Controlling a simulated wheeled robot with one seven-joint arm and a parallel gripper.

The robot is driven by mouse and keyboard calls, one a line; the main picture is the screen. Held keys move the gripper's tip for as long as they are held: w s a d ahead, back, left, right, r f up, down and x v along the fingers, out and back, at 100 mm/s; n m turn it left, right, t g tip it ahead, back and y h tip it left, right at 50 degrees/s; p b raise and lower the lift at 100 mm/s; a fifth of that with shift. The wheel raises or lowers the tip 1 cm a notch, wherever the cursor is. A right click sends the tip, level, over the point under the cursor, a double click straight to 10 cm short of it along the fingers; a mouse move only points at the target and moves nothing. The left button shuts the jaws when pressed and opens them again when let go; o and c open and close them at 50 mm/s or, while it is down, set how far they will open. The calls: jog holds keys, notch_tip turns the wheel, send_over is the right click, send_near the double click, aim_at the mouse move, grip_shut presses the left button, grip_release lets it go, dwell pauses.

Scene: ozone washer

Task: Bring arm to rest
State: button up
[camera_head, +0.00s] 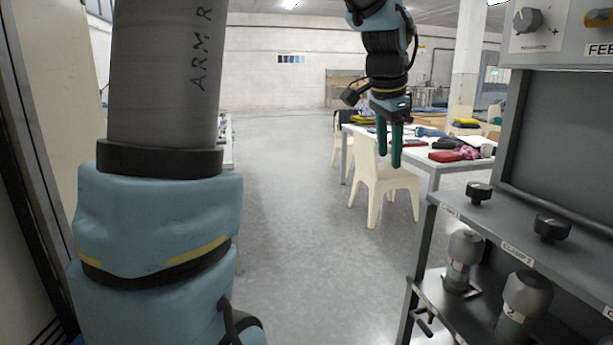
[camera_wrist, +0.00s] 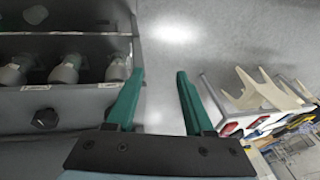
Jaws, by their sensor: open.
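My gripper (camera_head: 389,146) hangs pointing down from my arm in the upper middle of the head view. Its two green fingers are apart with nothing between them. In the wrist view my gripper (camera_wrist: 158,88) also shows open and empty, with bare grey floor behind the fingertips. My blue and grey arm link, marked ARM R, fills the left of the head view. The gripper is in free air to the left of the dark washer rack (camera_head: 555,135), apart from it.
The rack's shelf holds black knobs (camera_head: 479,191) and grey-capped cylinders (camera_head: 526,293). A cream chair (camera_head: 378,185) stands beside a white table (camera_head: 436,172) with folded cloths, beyond my gripper. The floor (camera_head: 300,250) between my arm and the rack is clear.

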jog(key=s+a+f+n, duration=0.3)
jog(key=a+f, duration=0.3)
jog(key=a, duration=0.2)
jog(key=s+a+f+n+g+y, duration=0.1)
jog(key=s+a+f+n, duration=0.3)
jog(key=a+f+n, duration=0.2)
jog(key=s+a+f+n, duration=0.3)
jog(key=a+f, duration=0.3)
jog(key=a, duration=0.3)
jog(key=shift+s+a+f+n+y, duration=0.3)
jog(key=shift+a+n+y, duration=0.1)
jog(key=shift+n, duration=0.4)
